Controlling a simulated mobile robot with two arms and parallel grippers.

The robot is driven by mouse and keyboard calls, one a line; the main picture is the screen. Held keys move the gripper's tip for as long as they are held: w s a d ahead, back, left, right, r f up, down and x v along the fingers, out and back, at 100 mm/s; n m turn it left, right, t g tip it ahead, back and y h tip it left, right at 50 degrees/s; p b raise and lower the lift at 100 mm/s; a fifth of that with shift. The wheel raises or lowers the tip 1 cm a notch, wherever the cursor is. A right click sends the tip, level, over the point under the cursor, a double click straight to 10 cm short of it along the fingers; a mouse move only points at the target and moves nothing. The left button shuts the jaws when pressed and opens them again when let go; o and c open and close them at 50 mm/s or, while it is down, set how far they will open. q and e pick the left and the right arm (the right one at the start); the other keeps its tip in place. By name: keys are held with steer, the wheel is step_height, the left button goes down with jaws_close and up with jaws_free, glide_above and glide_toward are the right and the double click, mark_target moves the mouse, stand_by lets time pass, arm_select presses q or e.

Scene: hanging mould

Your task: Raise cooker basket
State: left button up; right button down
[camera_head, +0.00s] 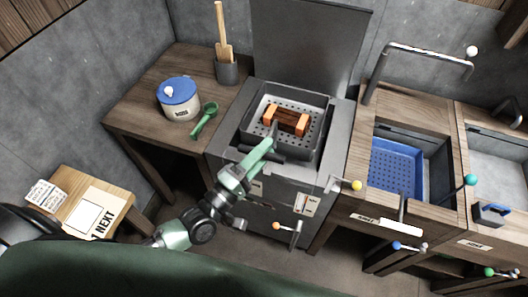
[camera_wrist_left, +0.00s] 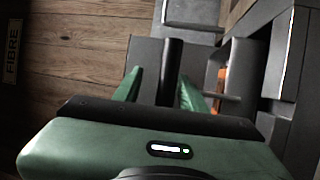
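The cooker (camera_head: 228,140) is a grey box with its lid (camera_head: 310,40) standing up behind it. The cooker basket (camera_head: 302,146) is a pale, perforated tray sitting down in the cooker's opening. A brown block with orange ends (camera_head: 290,121) is in the basket. My left gripper (camera_head: 270,143) is at the cooker's front rim, near the basket's front edge. In the left wrist view its green fingers (camera_wrist_left: 160,85) are apart, with a dark bar (camera_wrist_left: 171,65) between them and a gap on the left side. Whether they touch the bar is unclear. My right gripper is out of view.
A wooden table at left holds a blue-lidded pot (camera_head: 180,100), a green scoop (camera_head: 204,120) and a utensil holder (camera_head: 227,71). A blue perforated basket (camera_head: 397,168) sits in a basin at right. A low stand (camera_head: 90,205) with paper labels is at lower left.

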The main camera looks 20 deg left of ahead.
arm_select(q)
steer(key=shift+f, duration=0.15)
steer(key=shift+s+f, duration=0.15)
steer(key=shift+s, duration=0.1)
steer(key=b+v, duration=0.2)
steer(key=v, duration=0.5)
steer(key=shift+s+r, duration=0.2)
steer(key=shift+a, duration=0.15)
steer(key=s+a+f+m+g+y, duration=0.1)
steer(key=a+f+m+g+y, duration=0.15)
steer(key=f, duration=0.85)
steer(key=s+a+f+m+g+y, duration=0.1)
steer(key=a+f+m+g, duration=0.15)
steer(key=f, duration=0.75)
steer(key=s+a+f+m+g+y, duration=0.1)
steer(key=a+f+m+g+y, duration=0.15)
steer(key=f, duration=0.85)
steer(key=s+a+f+m+g+y, duration=0.2)
steer(key=s+f+m+g, duration=0.25)
steer(key=s+f, duration=0.85)
steer(key=s+d+f+m+g, duration=0.2)
steer(key=s+f+g, duration=0.3)
steer(key=s, duration=0.9)
step_height(320, 180, down, 3)
steer(key=shift+m+y, duration=0.3)
steer(key=shift+m, duration=0.1)
